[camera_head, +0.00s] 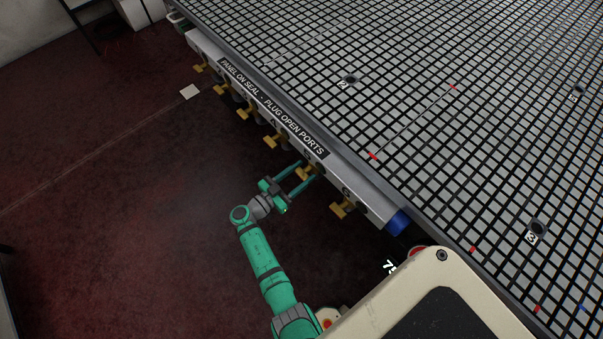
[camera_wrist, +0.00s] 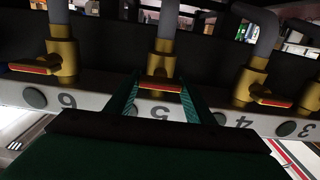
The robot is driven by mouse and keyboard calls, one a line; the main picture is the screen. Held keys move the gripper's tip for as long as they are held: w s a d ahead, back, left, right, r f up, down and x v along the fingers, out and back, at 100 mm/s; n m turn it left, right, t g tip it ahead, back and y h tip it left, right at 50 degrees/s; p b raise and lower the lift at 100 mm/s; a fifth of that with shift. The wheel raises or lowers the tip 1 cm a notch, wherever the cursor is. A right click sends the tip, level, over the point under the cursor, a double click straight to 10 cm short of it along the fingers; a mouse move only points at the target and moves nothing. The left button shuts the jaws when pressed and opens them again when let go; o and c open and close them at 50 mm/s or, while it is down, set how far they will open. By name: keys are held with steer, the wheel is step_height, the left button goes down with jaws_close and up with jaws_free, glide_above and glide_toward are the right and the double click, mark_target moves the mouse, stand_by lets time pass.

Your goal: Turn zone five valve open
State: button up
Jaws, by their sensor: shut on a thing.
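The zone five valve (camera_wrist: 163,68) is a brass body on a grey pipe, with a red-topped lever handle (camera_wrist: 160,88) lying across the pipe. The number 5 shows upside down on the panel just below it in the wrist view. My gripper (camera_wrist: 161,84) is shut on this handle, with one teal finger at each end of it. In the head view my gripper (camera_head: 304,171) reaches up to the brass valve at the table edge, second from the near end of the row. The fingertips partly hide the handle there.
The label rail (camera_head: 270,108) runs along the grid table (camera_head: 440,130). A blue end cap (camera_head: 398,222) and a cream unit (camera_head: 430,300) are near. The red floor is open at left.

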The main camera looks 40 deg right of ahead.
steer(key=n, duration=0.4)
steer(key=shift+w, duration=0.1)
steer(key=n, duration=0.4)
steer(key=shift+w+n, duration=0.1)
steer(key=shift+n, duration=0.2)
steer(key=n, duration=0.4)
steer(key=shift+a+f+n, duration=0.1)
steer(key=shift+n, duration=0.2)
steer(key=n, duration=0.4)
steer(key=shift+f+n, duration=0.1)
steer(key=shift+n, duration=0.2)
steer(key=o, duration=1.1)
steer(key=shift+c, duration=0.2)
